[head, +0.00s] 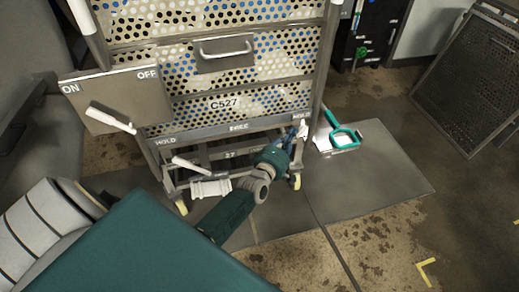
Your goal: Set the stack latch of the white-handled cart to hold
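The cart (250,80) has a perforated front marked C527, and white handle posts show at its top edges. Its lower bar (232,129) reads HOLD at the left and FREE in the middle; the small label at the right end is hard to read. A white lever (191,165) sticks out below the left HOLD label. A small white piece (303,130) shows at the bar's right end. My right gripper is out of view.
A green-handled item (346,136) is right of the cart. A dark mesh panel (468,75) leans at the far right. Floor at lower right is clear.

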